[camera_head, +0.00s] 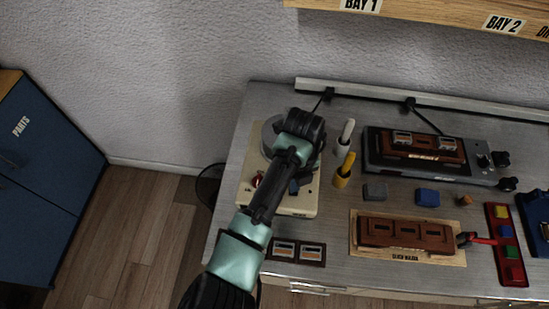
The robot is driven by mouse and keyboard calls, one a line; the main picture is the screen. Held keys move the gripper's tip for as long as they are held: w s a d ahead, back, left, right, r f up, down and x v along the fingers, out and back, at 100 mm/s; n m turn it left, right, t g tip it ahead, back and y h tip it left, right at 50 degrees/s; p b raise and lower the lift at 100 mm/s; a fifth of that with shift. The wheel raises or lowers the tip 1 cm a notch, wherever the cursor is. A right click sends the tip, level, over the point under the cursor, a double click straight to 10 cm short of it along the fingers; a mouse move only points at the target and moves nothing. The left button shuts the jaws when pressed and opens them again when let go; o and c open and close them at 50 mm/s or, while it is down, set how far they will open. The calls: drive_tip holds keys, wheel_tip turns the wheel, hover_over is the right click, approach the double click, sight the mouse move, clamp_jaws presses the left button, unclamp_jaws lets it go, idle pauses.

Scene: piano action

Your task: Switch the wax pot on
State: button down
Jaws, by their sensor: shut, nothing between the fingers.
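The wax pot (297,205) is a cream box at the left end of the bench, with a round metal pot at its back, largely covered by my arm. A red knob (257,180) shows on its left side, and a small dark blue part (294,187) shows just right of my arm. My arm crosses over the box from the front. My gripper (304,128) is at the dark far end of the arm, over the back of the wax pot. It is shut and empty. Its fingertips are not clearly visible, and I cannot tell whether it touches the pot.
White (347,132) and yellow (344,170) upright tools stand close right of the wax pot. A grey machine (480,176), a wooden board (437,258) with a brown block and a red tray (507,262) lie farther right. A shelf (420,15) overhangs the back. A blue cabinet (45,190) stands left.

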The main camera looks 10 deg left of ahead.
drive_tip(key=shift+f+b, duration=0.55)
drive_tip(key=shift+f, duration=0.25)
drive_tip(key=shift+s+r, duration=0.1)
wheel_tip(320, 180, up, 7)
drive_tip(key=p, duration=0.6)
drive_tip(key=shift+p, duration=0.35)
idle(0.5)
